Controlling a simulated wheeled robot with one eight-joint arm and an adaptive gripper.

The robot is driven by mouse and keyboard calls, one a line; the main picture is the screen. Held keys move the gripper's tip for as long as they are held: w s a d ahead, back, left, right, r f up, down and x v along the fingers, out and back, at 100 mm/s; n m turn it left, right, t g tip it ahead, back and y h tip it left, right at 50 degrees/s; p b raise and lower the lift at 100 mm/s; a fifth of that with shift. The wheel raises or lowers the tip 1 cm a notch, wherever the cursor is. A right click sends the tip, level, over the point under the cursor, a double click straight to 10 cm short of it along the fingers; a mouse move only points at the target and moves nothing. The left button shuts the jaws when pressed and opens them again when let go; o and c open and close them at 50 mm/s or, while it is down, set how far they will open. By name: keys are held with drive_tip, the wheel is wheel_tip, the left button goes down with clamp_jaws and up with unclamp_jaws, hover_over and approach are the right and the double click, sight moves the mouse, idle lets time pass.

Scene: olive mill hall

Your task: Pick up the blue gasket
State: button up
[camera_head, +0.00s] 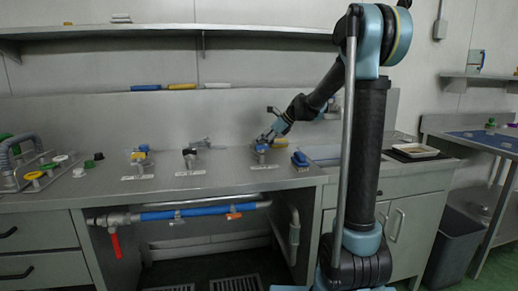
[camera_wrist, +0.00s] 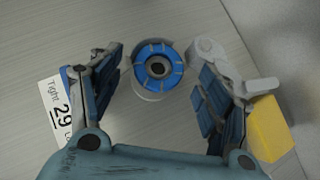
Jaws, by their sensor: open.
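The blue gasket (camera_wrist: 157,49) shows in the wrist view as a blue ring with pale marks around a dark centre. It sits on top of a short pale round body. My gripper (camera_wrist: 156,72) is open, with one finger to the left and one to the right of the gasket. Clear gaps show on both sides, so neither finger appears to touch it. In the head view my gripper (camera_head: 268,138) is low over the counter at a small blue and yellow fitting. The gasket cannot be clearly made out there.
A grey lever (camera_wrist: 262,87) and a yellow block (camera_wrist: 272,127) lie close by the right finger. A printed label (camera_wrist: 58,112) lies by the left finger. On the counter (camera_head: 225,178), other fittings stand to the left; a blue block (camera_head: 300,159) is right of my gripper.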

drive_tip(key=c, duration=1)
drive_tip(key=shift+o, duration=0.2)
drive_tip(key=shift+r, duration=0.1)
wheel_tip(320, 180, up, 10)
